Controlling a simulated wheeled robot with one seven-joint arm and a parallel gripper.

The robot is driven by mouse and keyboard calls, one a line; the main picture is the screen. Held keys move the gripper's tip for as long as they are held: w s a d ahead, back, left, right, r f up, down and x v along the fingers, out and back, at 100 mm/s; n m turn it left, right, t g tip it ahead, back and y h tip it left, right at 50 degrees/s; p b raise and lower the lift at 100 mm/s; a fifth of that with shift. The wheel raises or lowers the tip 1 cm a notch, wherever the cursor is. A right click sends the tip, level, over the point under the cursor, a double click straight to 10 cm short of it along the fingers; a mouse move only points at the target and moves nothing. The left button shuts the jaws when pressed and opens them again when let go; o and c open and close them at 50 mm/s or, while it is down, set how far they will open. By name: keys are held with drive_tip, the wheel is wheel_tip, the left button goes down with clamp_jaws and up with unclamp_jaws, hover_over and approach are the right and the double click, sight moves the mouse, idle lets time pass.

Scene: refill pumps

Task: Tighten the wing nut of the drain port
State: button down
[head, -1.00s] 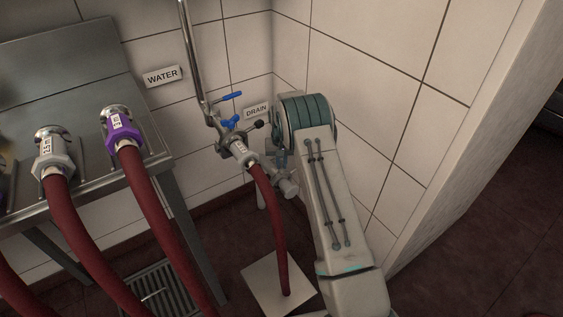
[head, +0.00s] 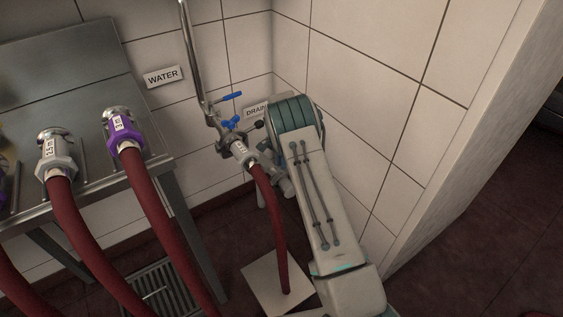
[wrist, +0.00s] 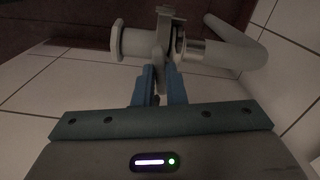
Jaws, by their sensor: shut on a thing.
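In the wrist view the drain port is a pale pipe fitting with a bent pipe (wrist: 240,52) at right and a flanged end (wrist: 118,40) at left. A clamp with the wing nut (wrist: 161,50) sits between them. My gripper (wrist: 159,80) has its blue fingers on either side of the wing nut and is shut on it. In the head view my arm hides most of the gripper and the port, beside the DRAIN sign (head: 255,111).
A red hose (head: 272,215) with a grey coupling (head: 239,149) hangs left of my arm, below blue-handled valves (head: 230,122). Two more hoses, with grey (head: 56,152) and purple (head: 122,130) couplings, hang at the steel table (head: 95,165). Tiled walls (head: 370,80) close in the corner.

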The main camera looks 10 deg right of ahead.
drive_tip(key=shift+a+m, duration=0.1)
drive_tip(key=shift+m, duration=0.3)
drive_tip(key=c, duration=1.5)
unclamp_jaws()
drive_tip(key=shift+r, duration=0.55)
wheel_tip(320, 180, up, 3)
drive_tip(key=shift+r+p, duration=0.15)
drive_tip(key=shift+p, duration=0.55)
drive_tip(key=s+d+r, duration=0.2)
drive_tip(key=d, duration=0.1)
drive_tip(key=s+d+r+p, duration=0.1)
drive_tip(key=s+d+r, duration=0.1)
drive_tip(key=d, duration=0.1)
drive_tip(key=s+d+r, duration=0.2)
drive_tip(key=d, duration=0.2)
drive_tip(key=shift+r+p, duration=0.3)
drive_tip(key=shift+p, duration=0.1)
